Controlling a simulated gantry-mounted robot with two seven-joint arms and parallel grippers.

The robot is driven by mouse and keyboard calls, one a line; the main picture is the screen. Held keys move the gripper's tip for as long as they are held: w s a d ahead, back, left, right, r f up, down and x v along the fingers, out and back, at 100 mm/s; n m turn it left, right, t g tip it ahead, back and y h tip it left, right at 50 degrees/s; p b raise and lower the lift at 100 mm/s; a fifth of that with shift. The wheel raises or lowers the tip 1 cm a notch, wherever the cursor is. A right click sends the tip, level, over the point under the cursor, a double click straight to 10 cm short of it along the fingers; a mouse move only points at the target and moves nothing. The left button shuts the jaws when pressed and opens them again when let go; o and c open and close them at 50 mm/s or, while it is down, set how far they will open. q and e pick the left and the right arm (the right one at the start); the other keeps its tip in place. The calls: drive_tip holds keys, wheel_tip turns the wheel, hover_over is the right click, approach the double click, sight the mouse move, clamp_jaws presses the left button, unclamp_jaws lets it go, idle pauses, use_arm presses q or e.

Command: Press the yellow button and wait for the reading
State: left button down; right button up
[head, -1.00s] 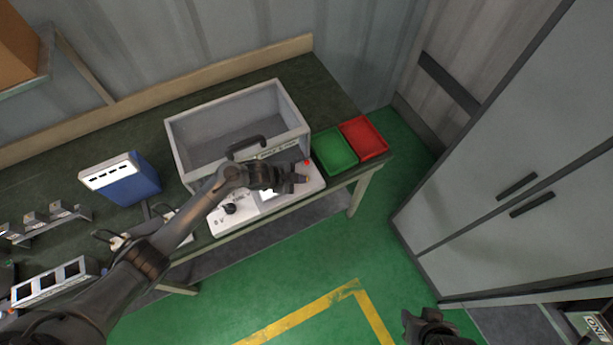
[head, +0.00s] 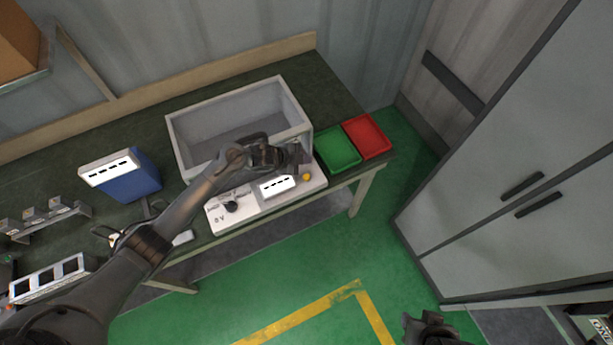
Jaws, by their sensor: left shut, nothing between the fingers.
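The yellow button (head: 306,177) shows uncovered at the right end of the white control panel (head: 247,211) on the front of the grey open box (head: 188,123). The panel's small display (head: 278,185) shows a row of dark dashes. A black knob (head: 231,206) sits left of it, near an "8 V" mark. My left gripper (head: 298,155) is shut and empty, above and slightly behind the button and apart from it. My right gripper (head: 424,318) is at the bottom edge, over the floor; its fingers are too unclear to judge.
Green (head: 338,149) and red (head: 367,136) trays lie right of the box. A blue device (head: 122,175) with a dashed display stands left of it. Grey cabinets (head: 520,150) stand at the right. The green floor in front of the bench is clear.

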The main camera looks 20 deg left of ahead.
use_arm(q)
drive_tip(key=b, duration=0.6)
hover_over(304, 178)
wheel_tip(304, 178, down, 7)
drive_tip(key=shift+r, duration=0.15)
drive_tip(key=shift+f+b, duration=0.5)
drive_tip(key=shift+f, duration=0.3)
drive_tip(key=shift+f, duration=0.15)
idle(0.9)
drive_tip(key=shift+f, duration=0.3)
drive_tip(key=shift+f+b, duration=0.45)
drive_tip(key=shift+b, duration=0.15)
idle(0.6)
idle(0.3)
drive_tip(key=shift+r+p, duration=0.9)
